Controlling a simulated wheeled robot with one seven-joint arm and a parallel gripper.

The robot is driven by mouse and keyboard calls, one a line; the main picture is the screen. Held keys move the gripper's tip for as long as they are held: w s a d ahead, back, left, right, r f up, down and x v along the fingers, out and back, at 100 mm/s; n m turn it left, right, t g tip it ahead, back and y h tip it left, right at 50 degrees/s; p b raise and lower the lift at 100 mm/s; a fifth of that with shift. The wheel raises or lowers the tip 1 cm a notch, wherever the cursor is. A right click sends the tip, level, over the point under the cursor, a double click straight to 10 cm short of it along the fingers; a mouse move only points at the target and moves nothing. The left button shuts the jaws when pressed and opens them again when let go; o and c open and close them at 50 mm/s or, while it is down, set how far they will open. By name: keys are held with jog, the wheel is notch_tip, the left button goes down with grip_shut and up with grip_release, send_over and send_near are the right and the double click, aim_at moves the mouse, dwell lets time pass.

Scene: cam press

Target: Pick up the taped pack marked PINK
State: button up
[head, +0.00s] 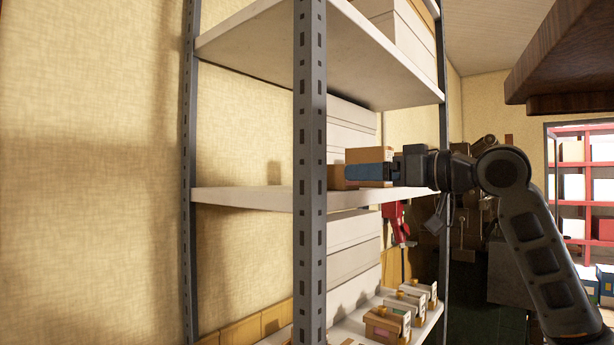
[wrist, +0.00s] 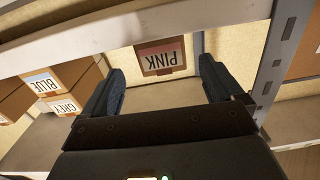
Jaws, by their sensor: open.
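The pack marked PINK (wrist: 163,58) is a small brown box with a pink label, upside down in the wrist view. It stands on the shelf, centred ahead of my gripper (wrist: 164,82). The two dark fingers are open, one to each side of the pack's line, with bare shelf between them and the pack. In the head view my gripper (head: 366,171) reaches in over the middle shelf (head: 250,199) from the right. Brown boxes (head: 371,155) show around the fingers there; I cannot tell which one is PINK.
Packs marked BLUE (wrist: 43,83) and GREY (wrist: 65,105) stand to the left in the wrist view. A shelf edge (wrist: 130,30) crosses its top, and a metal post (wrist: 278,55) stands at right. Several small packs (head: 387,321) stand on the lower shelf.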

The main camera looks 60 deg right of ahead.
aim_at(335, 171)
jog(key=p+x, duration=0.1)
jog(key=x, duration=0.1)
jog(key=p+x, duration=0.1)
jog(key=x, duration=0.4)
jog(key=shift+w+a+r+p, duration=0.1)
jog(key=shift+w+r+p, duration=0.15)
jog(key=shift+r+p, duration=0.15)
jog(key=shift+w+f, duration=0.1)
jog(key=shift+w, duration=0.3)
jog(key=c, duration=1.2)
